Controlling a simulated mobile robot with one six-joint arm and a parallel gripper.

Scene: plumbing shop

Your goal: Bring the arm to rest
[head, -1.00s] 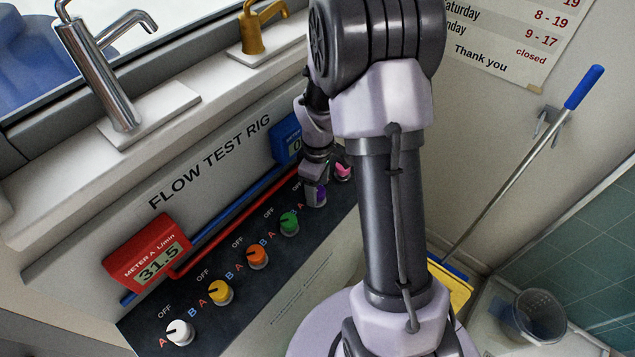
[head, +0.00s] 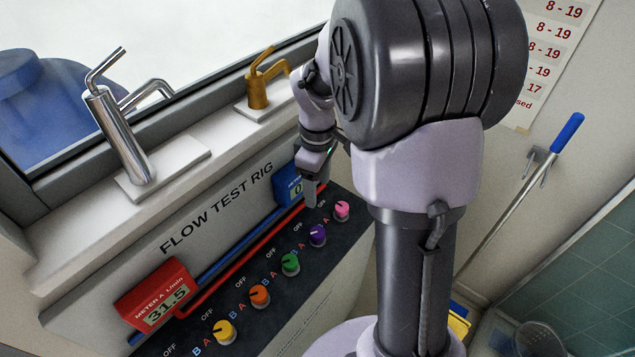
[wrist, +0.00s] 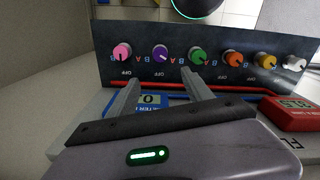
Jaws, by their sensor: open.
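My gripper (head: 312,192) hangs in the head view above the back of the flow test rig's panel, near the purple knob (head: 317,235) and the pink knob (head: 342,210), apart from both. In the wrist view its two fingers (wrist: 158,95) stand wide apart with nothing between them. Beyond the fingertips in that view, the pink knob (wrist: 122,51), purple knob (wrist: 161,53) and green knob (wrist: 198,55) stand in a row. My arm's large links hide part of the rig in the head view.
Red meter A (head: 158,294) reads 31.5; blue meter B (head: 289,185) is partly hidden and shows 0. Orange (head: 259,296) and yellow (head: 224,332) knobs continue the row. A chrome tap (head: 125,135) and brass tap (head: 258,90) stand on the ledge. A blue-handled pole (head: 530,180) hangs at right.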

